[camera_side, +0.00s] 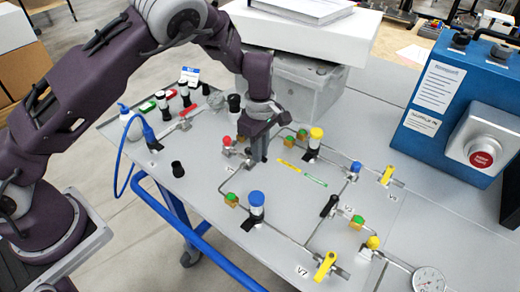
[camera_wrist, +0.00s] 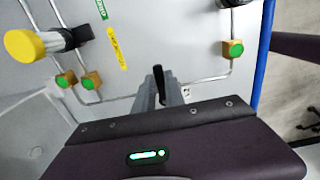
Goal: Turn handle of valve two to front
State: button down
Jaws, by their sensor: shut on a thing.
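My gripper (camera_side: 263,156) points down at the grey panel (camera_side: 215,205), near its back middle. In the wrist view my gripper (camera_wrist: 160,92) has its two grey fingers closed around a slim black handle (camera_wrist: 158,74), whose tip shows between them. In the side view the fingers hide this handle and its valve. No label on it is readable, so I cannot confirm its number. A yellow handle (camera_side: 387,175) at the right and another yellow handle (camera_side: 326,266) at the front stand apart from my gripper.
Pipes with green-capped fittings (camera_side: 232,199) surround the fingers. A blue-capped cylinder (camera_side: 256,208) and a yellow-capped one (camera_side: 315,142) stand nearby. A gauge (camera_side: 428,280) is at front right. A grey bin (camera_side: 300,84) stands behind, and a blue box (camera_side: 465,105) with a red button at right.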

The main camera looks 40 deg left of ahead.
jog(key=m, duration=0.2)
jog(key=s+m, duration=0.1)
jog(key=m, duration=0.1)
jog(key=shift+s+a, duration=0.15)
jog(key=shift+s, duration=0.05)
jog(key=m, duration=0.2)
jog(key=s+m, duration=0.1)
jog(key=m, duration=0.1)
jog(key=a+m, duration=0.1)
jog(key=shift+s+m, duration=0.3)
jog(key=shift+m, duration=0.1)
jog(key=m, duration=0.1)
jog(key=a+m, duration=0.1)
jog(key=m, duration=0.1)
jog(key=shift+s+a+m, duration=0.1)
jog(key=shift+s+m, duration=0.2)
jog(key=shift+s+a+m, duration=0.1)
jog(key=shift+a+m, duration=0.3)
jog(key=shift+m, duration=0.7)
jog(key=shift+s+a+m, duration=0.1)
jog(key=shift+a+m, duration=0.25)
jog(key=shift+m, duration=0.75)
jog(key=c, duration=1.4)
grip_release()
